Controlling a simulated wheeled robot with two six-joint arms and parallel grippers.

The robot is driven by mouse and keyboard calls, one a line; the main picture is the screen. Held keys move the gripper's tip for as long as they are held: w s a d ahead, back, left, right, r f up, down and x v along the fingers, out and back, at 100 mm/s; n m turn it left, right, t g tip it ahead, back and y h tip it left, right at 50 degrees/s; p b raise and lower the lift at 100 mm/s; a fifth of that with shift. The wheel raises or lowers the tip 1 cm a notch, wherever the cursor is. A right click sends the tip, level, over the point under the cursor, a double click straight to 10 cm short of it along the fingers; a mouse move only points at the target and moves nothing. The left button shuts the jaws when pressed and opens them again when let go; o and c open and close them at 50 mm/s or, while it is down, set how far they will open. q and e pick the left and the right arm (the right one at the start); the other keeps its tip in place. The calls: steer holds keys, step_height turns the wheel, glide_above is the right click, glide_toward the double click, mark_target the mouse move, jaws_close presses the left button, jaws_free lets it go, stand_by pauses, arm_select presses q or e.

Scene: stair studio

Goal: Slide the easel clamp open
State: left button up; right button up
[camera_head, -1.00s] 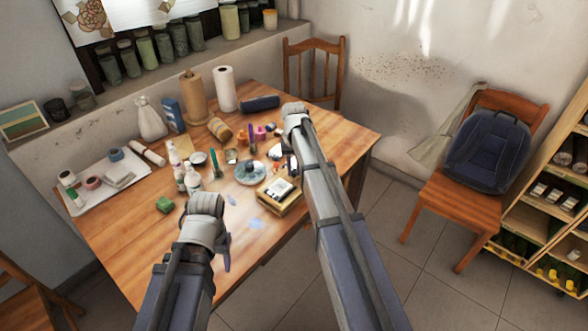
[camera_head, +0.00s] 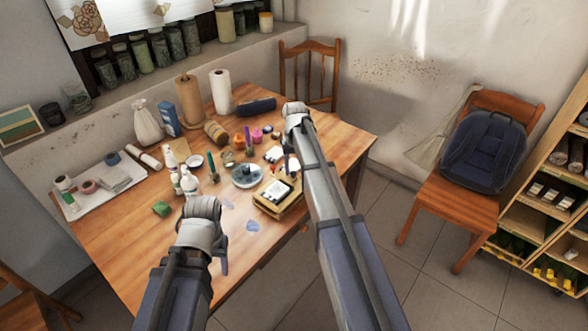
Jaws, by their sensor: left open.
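I cannot make out an easel clamp for certain. A small wooden box (camera_head: 290,208) with a black-and-white piece (camera_head: 277,190) on top lies near the table's front edge, between my arms. My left gripper (camera_head: 224,262) hangs below its wrist at the front edge, left of the box; it is open, with its fingers mostly hidden behind the arm. My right gripper (camera_head: 290,165) points down just behind the box, partly covered by my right forearm; its jaws are too small to read.
A chair with a blue backpack (camera_head: 485,150) stands right, beside a shelf (camera_head: 530,222). The table's front left is mostly clear.

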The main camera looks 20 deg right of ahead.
arm_select(q)
steer(key=shift+r, duration=0.1)
arm_select(e)
steer(key=shift+a, duration=0.1)
arm_select(q)
steer(key=shift+r+p, duration=0.5)
steer(key=shift+p, duration=0.1)
arm_select(e)
steer(key=shift+r, duration=0.55)
step_height(320, 180, up, 7)
steer(key=p, duration=0.6)
steer(key=shift+f+p, duration=0.1)
steer(key=shift+p, duration=0.25)
arm_select(q)
step_height(320, 180, up, 7)
steer(key=shift+f, duration=0.15)
arm_select(e)
steer(key=s+a+n, duration=0.2)
steer(key=s+a, duration=0.4)
steer(key=s, duration=0.3)
steer(key=s+a+n, duration=0.2)
steer(key=s+a, duration=0.4)
steer(key=s, duration=0.4)
steer(key=s+a+n+h, duration=0.1)
steer(key=s+a+n, duration=0.1)
steer(key=s+a, duration=0.5)
steer(key=shift+s, duration=1.15)
